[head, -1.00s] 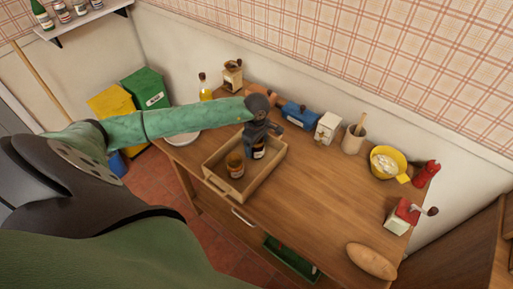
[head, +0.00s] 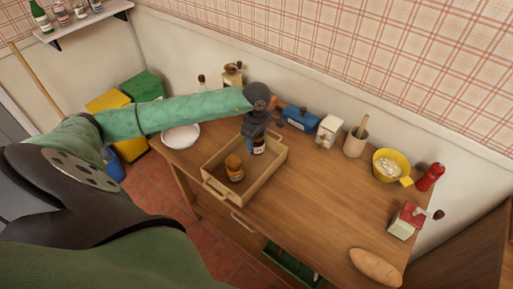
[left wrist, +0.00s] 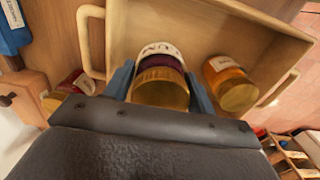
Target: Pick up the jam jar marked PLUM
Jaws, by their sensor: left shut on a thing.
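My left gripper (head: 257,136) is over the far part of a wooden tray (head: 262,192) on the table. It is shut on a dark purple jar (head: 259,146) with a gold lid and pale label. In the left wrist view the jar (left wrist: 160,85) sits between the blue fingers. Only part of its lettering shows, so I cannot read the whole word. I cannot tell whether it clears the tray floor. An orange jar (head: 234,168) with a gold lid stands in the tray, nearer me; it also shows in the left wrist view (left wrist: 230,82). My right gripper is not in view.
A white plate (head: 181,137) lies left of the tray. The table's middle right is clear. Bread (head: 375,266) lies at the front right.

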